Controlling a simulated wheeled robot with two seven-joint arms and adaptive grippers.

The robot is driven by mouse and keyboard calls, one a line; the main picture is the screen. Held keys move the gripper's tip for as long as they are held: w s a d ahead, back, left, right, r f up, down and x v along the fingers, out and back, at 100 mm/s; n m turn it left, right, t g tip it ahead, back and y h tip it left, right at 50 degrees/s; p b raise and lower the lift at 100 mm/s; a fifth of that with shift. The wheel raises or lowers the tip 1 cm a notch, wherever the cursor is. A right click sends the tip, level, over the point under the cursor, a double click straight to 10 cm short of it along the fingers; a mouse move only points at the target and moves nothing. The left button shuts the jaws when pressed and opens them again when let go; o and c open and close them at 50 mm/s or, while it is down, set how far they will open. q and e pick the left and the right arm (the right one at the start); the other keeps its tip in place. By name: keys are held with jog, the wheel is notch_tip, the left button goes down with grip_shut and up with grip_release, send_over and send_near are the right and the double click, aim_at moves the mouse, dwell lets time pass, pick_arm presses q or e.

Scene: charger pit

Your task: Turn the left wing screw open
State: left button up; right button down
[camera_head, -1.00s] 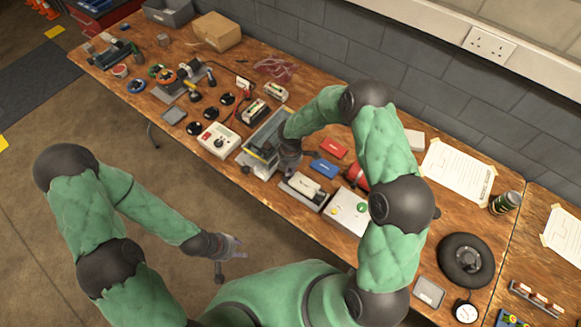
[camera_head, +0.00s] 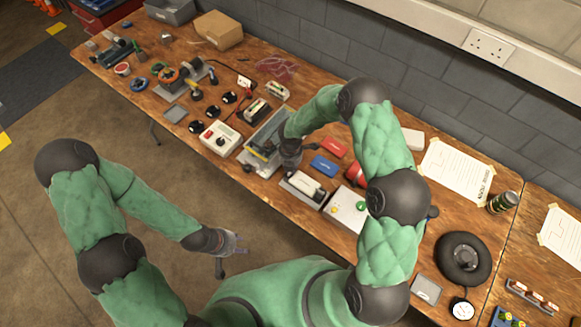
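My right gripper (camera_head: 289,163) points down at the fixture's right side, beside a white block in a grey holder. Its fingers are mostly hidden and too small to read, so touching or apart is unclear. My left gripper (camera_head: 236,245) hangs off the bench's front, over the floor, away from the fixture. Its fingers look spread and empty.
Left of the fixture are a white box with a red button (camera_head: 219,138) and several black round pieces. The brick wall closes the back.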

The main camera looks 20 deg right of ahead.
jog(key=shift+w, duration=0.1)
jog(key=c, duration=1.3)
grip_release()
notch_tip(320, 180, up, 12)
